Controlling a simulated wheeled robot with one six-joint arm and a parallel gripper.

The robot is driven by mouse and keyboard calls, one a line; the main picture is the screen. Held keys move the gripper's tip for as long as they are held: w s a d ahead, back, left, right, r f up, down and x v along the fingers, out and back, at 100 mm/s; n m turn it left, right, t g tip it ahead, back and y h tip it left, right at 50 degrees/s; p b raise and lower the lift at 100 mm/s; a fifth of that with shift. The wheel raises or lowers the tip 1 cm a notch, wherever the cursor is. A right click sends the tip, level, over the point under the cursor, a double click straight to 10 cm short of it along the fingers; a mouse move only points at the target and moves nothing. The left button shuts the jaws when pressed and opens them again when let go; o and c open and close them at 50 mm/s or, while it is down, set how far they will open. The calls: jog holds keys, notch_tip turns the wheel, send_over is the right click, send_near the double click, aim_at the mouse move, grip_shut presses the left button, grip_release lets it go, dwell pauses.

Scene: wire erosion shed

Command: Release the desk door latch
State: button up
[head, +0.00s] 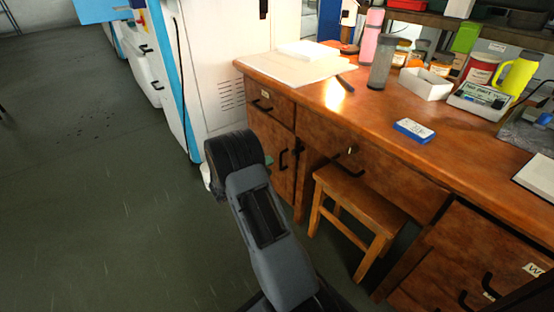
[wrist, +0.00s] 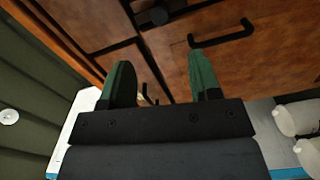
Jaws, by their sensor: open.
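The wooden desk door (head: 272,152) is at the desk's left end under a drawer, with a black bar handle (head: 283,160). In the wrist view the bar handle (wrist: 222,38) shows at upper right. A dark round knob with a flat bar, which looks like the latch (wrist: 158,16), is at the top of the wrist view. A small dark piece at the door's right edge (head: 299,148) may be the same latch. My gripper (wrist: 158,60) is open and empty, its green fingers pointing toward the door front, apart from latch and handle. In the head view my arm hides most of it.
A wooden stool (head: 360,200) stands under the desk, right of the door. A white machine cabinet (head: 215,65) stands close on the left. The desktop (head: 345,95) holds papers, bottles and a white box. The floor (head: 90,190) at left is clear.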

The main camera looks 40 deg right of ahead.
jog(key=shift+w+a, duration=0.1)
jog(key=shift+a, duration=0.9)
